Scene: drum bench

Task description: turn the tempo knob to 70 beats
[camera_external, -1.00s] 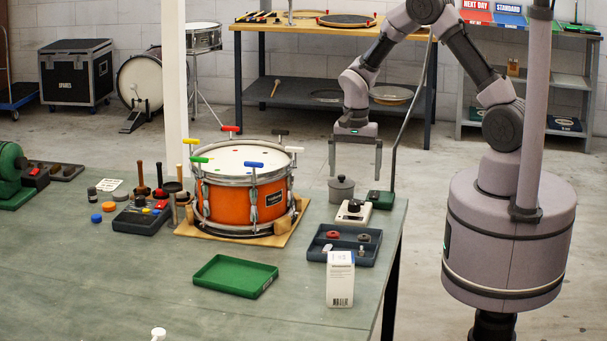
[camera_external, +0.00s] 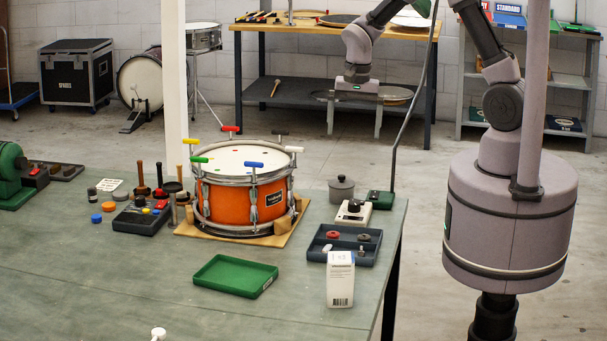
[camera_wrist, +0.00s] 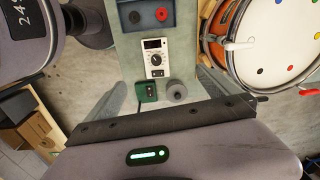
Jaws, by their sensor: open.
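The tempo knob (camera_wrist: 156,60) is a round dark dial on a white box (camera_wrist: 157,72) with a small dark display (camera_wrist: 153,44) above it. The display's figures are too small to read. In the outside view the white box (camera_external: 352,222) with its dark knob (camera_external: 353,206) stands near the table's right edge, right of the orange drum. My gripper (camera_external: 354,122) is open and empty, fingers pointing down, high above and apart from the box. In the wrist view its two fingers (camera_wrist: 160,88) frame the area just below the box.
A dark parts tray (camera_external: 315,247) and a white carton (camera_external: 340,280) lie in front. The orange drum (camera_external: 240,205) is to the left.

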